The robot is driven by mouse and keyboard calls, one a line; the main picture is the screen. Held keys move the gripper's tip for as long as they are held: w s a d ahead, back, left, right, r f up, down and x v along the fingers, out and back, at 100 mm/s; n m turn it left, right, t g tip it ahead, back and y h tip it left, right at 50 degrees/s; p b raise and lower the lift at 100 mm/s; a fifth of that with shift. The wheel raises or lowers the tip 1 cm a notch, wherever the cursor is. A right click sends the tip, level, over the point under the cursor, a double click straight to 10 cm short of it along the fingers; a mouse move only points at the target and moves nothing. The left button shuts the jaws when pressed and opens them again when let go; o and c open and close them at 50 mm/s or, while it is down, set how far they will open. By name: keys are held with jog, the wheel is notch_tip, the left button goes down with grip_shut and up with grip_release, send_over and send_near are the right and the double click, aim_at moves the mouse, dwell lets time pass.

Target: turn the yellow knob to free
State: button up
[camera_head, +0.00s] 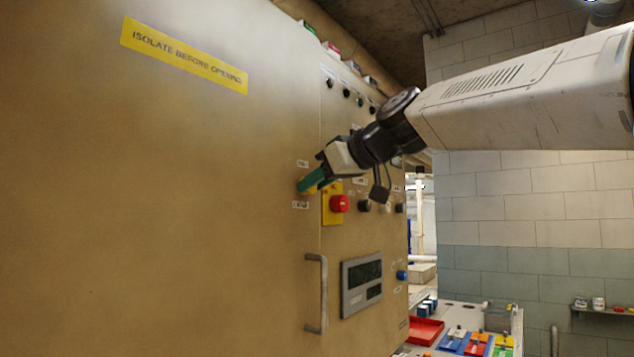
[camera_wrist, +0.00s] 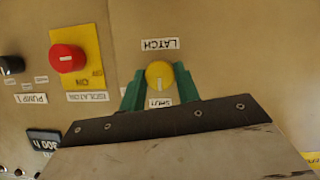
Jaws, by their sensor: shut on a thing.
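The yellow knob (camera_wrist: 159,74) is round and sits on the tan cabinet front, between my green fingertips in the wrist view. A pale mark on its face points down in that view, toward a label (camera_wrist: 160,103) that reads SHUT and is partly covered. My gripper (camera_wrist: 160,84) is shut on the knob, one finger at each side. In the head view my gripper (camera_head: 310,182) reaches the cabinet from the right and mostly hides the knob.
A red button (camera_wrist: 67,58) on a yellow plate (camera_wrist: 91,42) is close beside the knob; the button also shows in the head view (camera_head: 339,204). Below are a vertical door handle (camera_head: 317,293) and a grey display panel (camera_head: 362,284). Colored trays (camera_head: 425,331) stand at lower right.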

jog(key=shift+w+d+f+m+g+y, duration=0.1)
jog(key=shift+m+g+y, duration=0.8)
jog(key=shift+m, duration=1.2)
jog(key=shift+w+d+f+m+g+y, duration=0.1)
jog(key=shift+m+g+y, duration=0.55)
jog(key=shift+m+y, duration=1.05)
jog(key=shift+w+d+f+m+g+y, duration=0.1)
jog(key=shift+m+g+y, duration=0.6)
jog(key=shift+m, duration=1.8)
jog(key=o, duration=1)
